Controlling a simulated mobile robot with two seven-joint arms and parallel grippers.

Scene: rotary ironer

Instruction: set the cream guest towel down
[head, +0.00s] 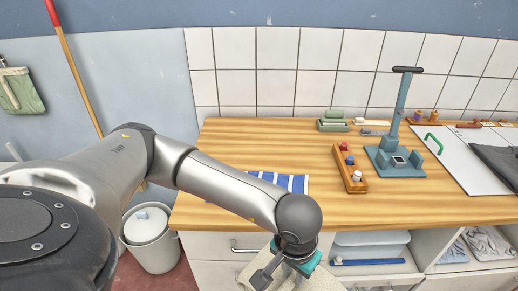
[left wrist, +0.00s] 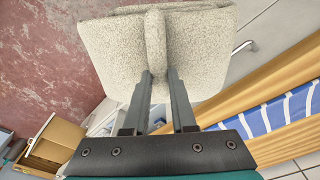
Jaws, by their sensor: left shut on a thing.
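The cream guest towel (left wrist: 112,50) is a thick, folded, fleecy cloth. In the left wrist view my left gripper (left wrist: 160,78) is shut on a raised fold in its middle, with one finger on each side. In the head view the left gripper (head: 281,279) is low, in front of the wooden counter's front edge. A part of the cream towel (head: 322,282) shows under it there; the rest is hidden by the gripper or cut off by the frame. The towel hangs clear of the counter. My right gripper is not in view.
A blue-and-white striped cloth (head: 290,182) lies near the front edge of the wooden counter (head: 240,145), partly behind my arm. A wooden tray of small knobs (head: 350,172) and a blue-grey stand (head: 395,160) are to its right. A white bin (head: 150,240) stands on the floor at left.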

